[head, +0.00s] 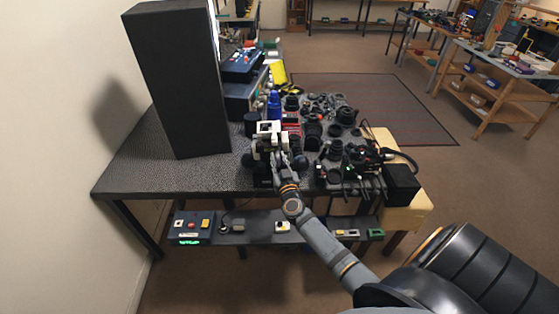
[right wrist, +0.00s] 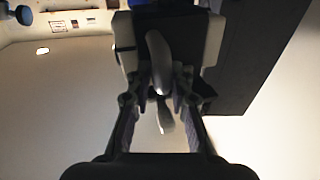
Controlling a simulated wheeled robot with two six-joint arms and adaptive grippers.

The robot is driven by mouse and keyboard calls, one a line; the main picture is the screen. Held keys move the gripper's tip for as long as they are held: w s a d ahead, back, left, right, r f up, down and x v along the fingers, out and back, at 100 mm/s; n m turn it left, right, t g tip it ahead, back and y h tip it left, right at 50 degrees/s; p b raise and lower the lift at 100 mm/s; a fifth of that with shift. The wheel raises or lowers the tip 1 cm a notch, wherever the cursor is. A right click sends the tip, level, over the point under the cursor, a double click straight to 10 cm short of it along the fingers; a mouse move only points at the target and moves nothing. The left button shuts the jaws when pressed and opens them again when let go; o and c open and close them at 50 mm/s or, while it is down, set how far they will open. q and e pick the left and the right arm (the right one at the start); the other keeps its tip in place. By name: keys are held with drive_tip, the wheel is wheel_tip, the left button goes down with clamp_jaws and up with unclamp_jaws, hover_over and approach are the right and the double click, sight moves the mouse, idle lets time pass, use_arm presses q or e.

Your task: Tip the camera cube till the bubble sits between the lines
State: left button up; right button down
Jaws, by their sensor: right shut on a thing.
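The camera cube (head: 267,128) appears to be the small white-and-black block near the front of the dark workbench, just beyond my right gripper (head: 280,160). In the right wrist view, a dark body with pale sides (right wrist: 212,42) fills the top middle. My right gripper (right wrist: 162,88) is shut on a pale curved part (right wrist: 157,55) in front of that body, probably a handle of the cube. I cannot make out a bubble or lines in either view, nor judge the cube's tilt. My left gripper is not in view.
A tall black panel (head: 178,80) stands left of the cube. Lenses and small parts (head: 313,130) crowd the bench to the right, with a black box (head: 401,184) at the right end. The bench's front left (head: 130,175) is bare. A lower shelf (head: 255,232) holds small devices.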

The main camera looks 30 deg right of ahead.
drive_tip(key=shift+s+d+f, duration=0.15)
drive_tip(key=shift+d+f, duration=0.05)
drive_tip(key=c, duration=1.5)
unclamp_jaws()
drive_tip(key=shift+a, duration=0.1)
drive_tip(key=shift+o, duration=1)
drive_tip(key=shift+r, duration=0.1)
drive_tip(key=v, duration=1.2)
